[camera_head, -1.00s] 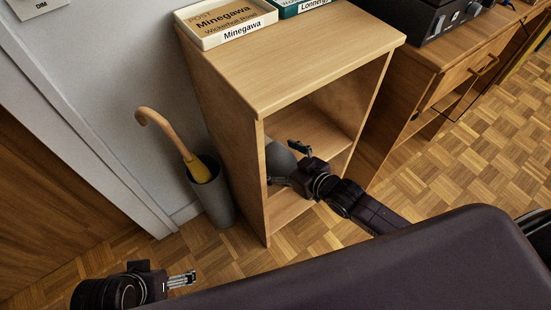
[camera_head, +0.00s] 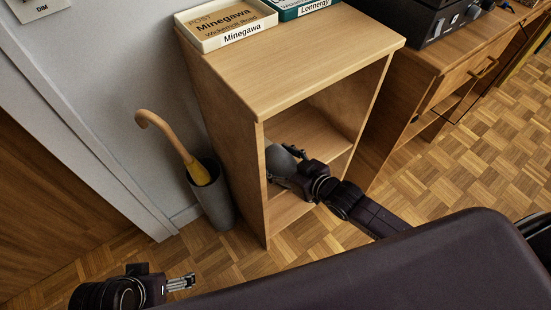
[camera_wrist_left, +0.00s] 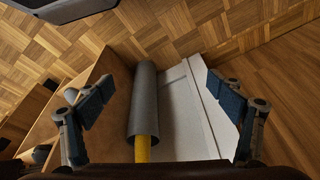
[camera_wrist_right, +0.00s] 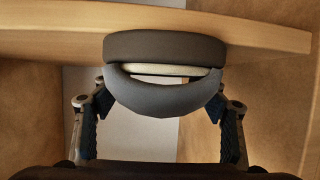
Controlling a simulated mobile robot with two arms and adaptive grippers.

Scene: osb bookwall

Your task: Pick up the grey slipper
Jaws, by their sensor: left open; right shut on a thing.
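The grey slipper (camera_wrist_right: 165,92) fills the middle of the right wrist view, its rounded end and pale inner edge showing. In the head view the grey slipper (camera_head: 279,160) shows in the opening of the wooden shelf unit (camera_head: 262,200). My right gripper (camera_wrist_right: 162,110) is shut on it, one finger at each side. In the head view the right gripper (camera_head: 290,165) reaches into the shelf from the right. My left gripper (camera_head: 182,282) is low at the left, empty; in the left wrist view its fingers (camera_wrist_left: 160,110) stand wide apart.
A grey umbrella stand (camera_head: 213,195) with a wood-handled yellow umbrella (camera_head: 178,145) stands left of the shelf unit. A white tray (camera_head: 226,25) labelled Minegawa and a green one (camera_head: 300,6) sit on top. A wooden desk (camera_head: 440,60) stands right. Parquet floor is open at right.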

